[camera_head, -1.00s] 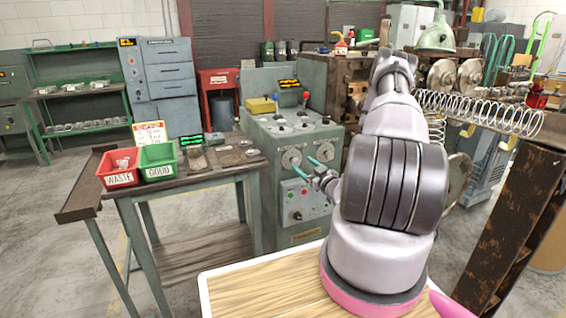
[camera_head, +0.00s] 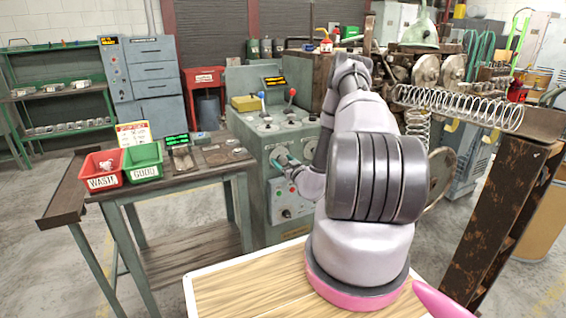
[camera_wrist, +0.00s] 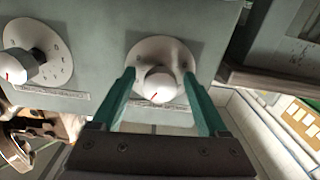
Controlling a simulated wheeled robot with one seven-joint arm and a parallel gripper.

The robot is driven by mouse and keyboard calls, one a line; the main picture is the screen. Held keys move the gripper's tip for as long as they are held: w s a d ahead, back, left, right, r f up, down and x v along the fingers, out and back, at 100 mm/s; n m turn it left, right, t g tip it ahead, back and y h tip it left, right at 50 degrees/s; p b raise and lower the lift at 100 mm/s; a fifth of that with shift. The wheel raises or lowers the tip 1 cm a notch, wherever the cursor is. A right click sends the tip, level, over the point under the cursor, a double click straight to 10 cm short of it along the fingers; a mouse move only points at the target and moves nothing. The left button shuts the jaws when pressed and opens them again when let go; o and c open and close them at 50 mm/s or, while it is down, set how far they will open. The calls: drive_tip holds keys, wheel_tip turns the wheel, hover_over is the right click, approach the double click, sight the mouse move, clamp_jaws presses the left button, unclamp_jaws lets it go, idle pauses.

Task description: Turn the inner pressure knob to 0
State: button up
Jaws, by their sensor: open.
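The green-grey machine (camera_head: 258,200) has two round dials with knobs on its front. In the head view my gripper (camera_head: 286,163) is at the left dial (camera_head: 279,155); the other dial (camera_head: 309,148) is partly behind my arm. In the wrist view a white knob (camera_wrist: 158,87) with a red mark sits on a pale round dial plate (camera_wrist: 150,47). My gripper (camera_wrist: 159,76) is open, with one teal finger on each side of this knob and a gap visible. A second knob (camera_wrist: 18,66) with a red mark is at the left. I cannot read the settings.
Two levers, blue (camera_head: 262,99) and red (camera_head: 291,94), stand on the machine top. A lower button panel (camera_head: 290,198) is below the dials. A workbench (camera_head: 205,180) with red (camera_head: 101,171) and green (camera_head: 143,164) bins stands left. A long spring (camera_head: 460,108) extends at right.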

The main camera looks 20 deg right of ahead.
clamp_jaws()
idle(0.4)
